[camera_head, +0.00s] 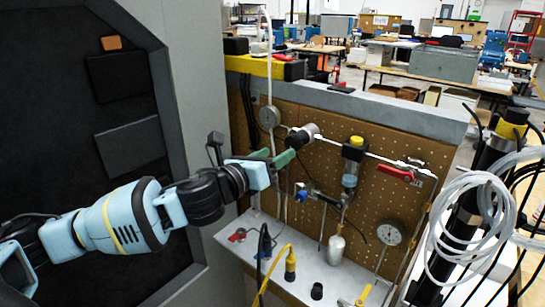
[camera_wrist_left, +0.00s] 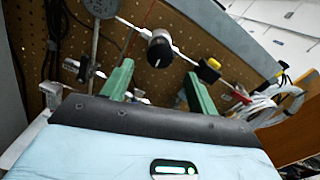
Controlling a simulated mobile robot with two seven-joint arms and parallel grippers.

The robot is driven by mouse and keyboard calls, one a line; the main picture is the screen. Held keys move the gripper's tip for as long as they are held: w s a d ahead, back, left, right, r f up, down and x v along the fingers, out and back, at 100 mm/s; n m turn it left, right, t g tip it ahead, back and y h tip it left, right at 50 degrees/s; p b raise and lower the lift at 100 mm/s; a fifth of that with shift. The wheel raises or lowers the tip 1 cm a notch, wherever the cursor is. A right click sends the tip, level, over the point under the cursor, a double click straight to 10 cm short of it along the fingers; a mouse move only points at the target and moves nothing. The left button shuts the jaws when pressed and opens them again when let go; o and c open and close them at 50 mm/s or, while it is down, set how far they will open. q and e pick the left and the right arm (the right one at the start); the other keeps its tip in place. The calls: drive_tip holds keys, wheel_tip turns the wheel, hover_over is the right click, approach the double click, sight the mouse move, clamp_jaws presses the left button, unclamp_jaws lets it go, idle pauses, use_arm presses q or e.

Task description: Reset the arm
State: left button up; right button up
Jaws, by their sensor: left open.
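My left arm reaches in from the left in the head view. Its gripper (camera_head: 278,157) has green fingers and is in front of the pegboard, just left of and below a round black-and-silver knob (camera_head: 302,136). In the left wrist view the two green fingers of the gripper (camera_wrist_left: 160,88) stand well apart with nothing between them. The black knob (camera_wrist_left: 159,50) shows beyond the fingertips, apart from them. My right gripper is not in view.
The pegboard (camera_head: 395,205) carries a gauge (camera_head: 269,116), a yellow-topped filter (camera_head: 354,155), a red-handled valve (camera_head: 396,173) and piping. A lower gauge (camera_head: 390,233) and a yellow connector (camera_head: 290,264) stand over the grey shelf (camera_head: 330,275). Coiled white tubing (camera_head: 470,215) is at the right.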

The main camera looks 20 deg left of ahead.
use_arm(q)
drive_tip(key=s+d+f+n+g, duration=0.1)
drive_tip(key=s+d+f+n, duration=0.1)
drive_tip(key=s+f+n, duration=0.5)
drive_tip(key=d+f+n+g, duration=0.15)
drive_tip(key=f+n, duration=0.35)
drive_tip(key=f, duration=0.5)
drive_tip(key=s+d+f+n+g, duration=0.1)
drive_tip(key=s+d+f+n, duration=0.25)
drive_tip(key=f+n, duration=0.4)
drive_tip(key=s+a+f+n+g+y, duration=0.2)
drive_tip(key=s+a+f+n, duration=0.2)
drive_tip(key=s+f+n, duration=0.3)
drive_tip(key=s+a+f+n+g+y, duration=0.2)
drive_tip(key=s+a+f+n, duration=0.3)
drive_tip(key=s+f, duration=0.8)
drive_tip(key=s+n, duration=0.3)
drive_tip(key=shift+s+f, duration=0.35)
drive_tip(key=shift+s, duration=0.05)
idle(0.8)
